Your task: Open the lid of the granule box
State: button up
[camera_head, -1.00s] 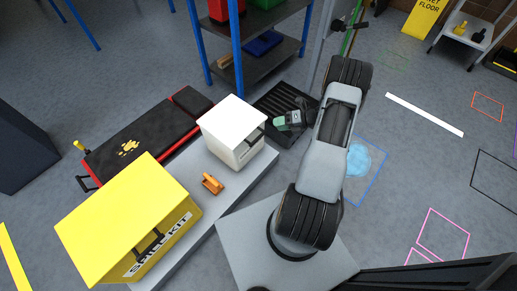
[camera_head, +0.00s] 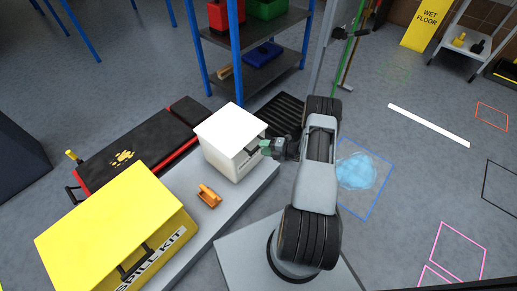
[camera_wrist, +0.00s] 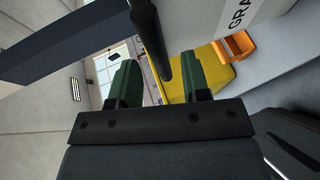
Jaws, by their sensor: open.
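The white granule box (camera_head: 222,157) stands on the grey platform, its white lid (camera_head: 229,125) lying closed on top. A dark handle (camera_head: 252,157) sticks out from its front side. In the wrist view a dark handle bar (camera_wrist: 150,35) shows in line with the gap between my fingers, beside a white face with a label beginning "GRA" (camera_wrist: 240,14). My gripper (camera_head: 266,148), with green fingers, is at the box's right side, close to the handle. In the wrist view my gripper (camera_wrist: 158,78) is open. I cannot tell whether the fingers touch the bar.
An orange scoop (camera_head: 209,196) lies on the grey platform (camera_head: 190,182) in front of the box. A yellow spill kit box (camera_head: 110,225) stands at the lower left. A black-topped red cart (camera_head: 125,155) lies behind. A blue puddle (camera_head: 357,170) is on the floor right of my arm.

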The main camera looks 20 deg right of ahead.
jog(key=shift+x, duration=1.6)
grip_shut()
